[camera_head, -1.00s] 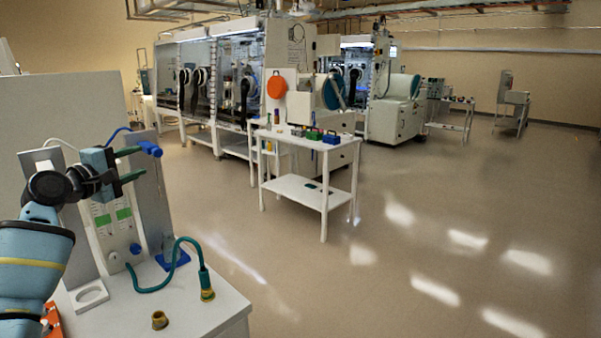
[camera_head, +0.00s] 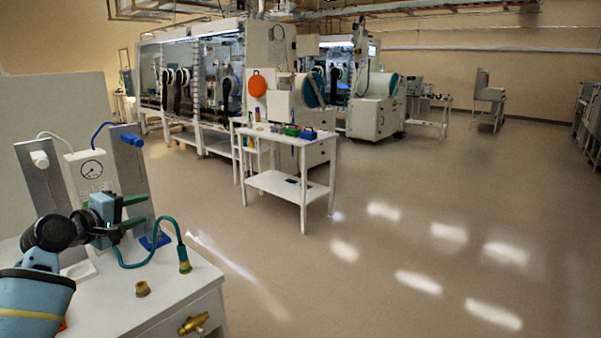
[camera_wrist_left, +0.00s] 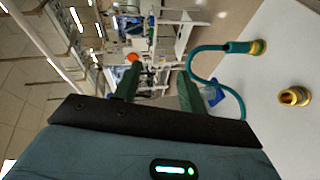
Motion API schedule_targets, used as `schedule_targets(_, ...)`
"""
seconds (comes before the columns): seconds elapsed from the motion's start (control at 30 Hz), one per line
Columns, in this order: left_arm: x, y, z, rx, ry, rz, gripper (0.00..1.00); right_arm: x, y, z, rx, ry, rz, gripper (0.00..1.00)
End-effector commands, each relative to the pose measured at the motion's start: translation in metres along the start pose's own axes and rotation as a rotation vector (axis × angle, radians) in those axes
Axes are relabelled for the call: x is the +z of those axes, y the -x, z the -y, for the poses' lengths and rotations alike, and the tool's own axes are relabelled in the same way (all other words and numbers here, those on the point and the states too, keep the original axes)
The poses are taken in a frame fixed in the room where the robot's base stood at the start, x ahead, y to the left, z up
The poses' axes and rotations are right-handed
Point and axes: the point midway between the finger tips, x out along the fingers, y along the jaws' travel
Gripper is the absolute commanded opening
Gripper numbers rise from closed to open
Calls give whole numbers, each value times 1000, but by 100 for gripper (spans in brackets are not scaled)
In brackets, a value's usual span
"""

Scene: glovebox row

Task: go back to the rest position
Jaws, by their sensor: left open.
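My left gripper (camera_head: 134,212) is at the lower left in the head view, above the white bench. Its two green fingers are apart with nothing between them. The fingers also show in the left wrist view (camera_wrist_left: 158,88), with only the room behind them. The teal hose (camera_head: 150,257) with a brass-ended connector (camera_head: 184,262) hangs down onto the bench just beyond the gripper, apart from the fingers. The hose also shows in the left wrist view (camera_wrist_left: 193,66). My right gripper is not in either view.
The white bench (camera_head: 110,300) carries a gauge panel (camera_head: 92,168), grey upright plates (camera_head: 40,178) and a loose brass fitting (camera_head: 142,288). A brass valve (camera_head: 193,324) sits at its front. A white cart (camera_head: 285,185) stands farther off, before the gloveboxes (camera_head: 200,75). Open floor lies right.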

Motion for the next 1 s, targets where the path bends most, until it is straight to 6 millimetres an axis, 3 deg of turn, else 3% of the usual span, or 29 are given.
schedule_targets(0.03,17,-2,24,-44,-38,20,42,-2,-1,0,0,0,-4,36)
schedule_targets(0.23,89,8,124,-231,-226,114,42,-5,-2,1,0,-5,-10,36)
schedule_targets(0.47,179,53,235,-439,-453,265,42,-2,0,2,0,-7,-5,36)
schedule_targets(0.7,270,136,324,-622,-662,452,42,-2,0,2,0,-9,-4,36)
schedule_targets(0.83,313,191,357,-706,-760,560,42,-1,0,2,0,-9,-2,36)
schedule_targets(1.0,360,268,383,-804,-865,701,42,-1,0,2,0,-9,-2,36)
